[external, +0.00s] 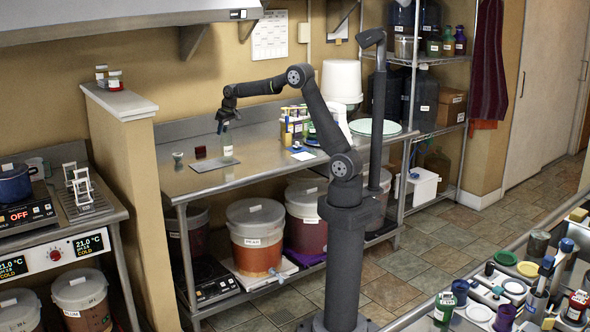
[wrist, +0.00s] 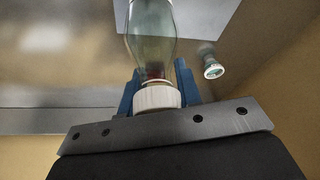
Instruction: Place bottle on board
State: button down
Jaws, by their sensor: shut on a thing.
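A clear greenish bottle (external: 227,144) with a white cap is upright over the back part of a flat grey board (external: 214,164) on the steel counter. I cannot tell whether its base touches the board. My gripper (external: 226,119) is shut on the bottle near its top. In the wrist view the bottle (wrist: 150,35) sits between the blue fingers of my gripper (wrist: 157,88), its white cap toward the camera. Part of the board (wrist: 206,16) shows behind it there.
A small cup with a green top (external: 178,158) and a dark red block (external: 200,152) stand left of the board. Several tubes and bottles (external: 292,128), a white card (external: 303,156) and a round plate (external: 374,128) are further right. The counter's front left is clear.

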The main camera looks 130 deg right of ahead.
jog(key=shift+f, duration=0.25)
jog(key=c, duration=1)
grip_release()
jog(key=shift+f, duration=0.15)
jog(key=shift+c, duration=0.2)
jog(key=shift+r, duration=0.4)
jog(key=v, duration=1.1)
jog(key=shift+a+r, duration=0.2)
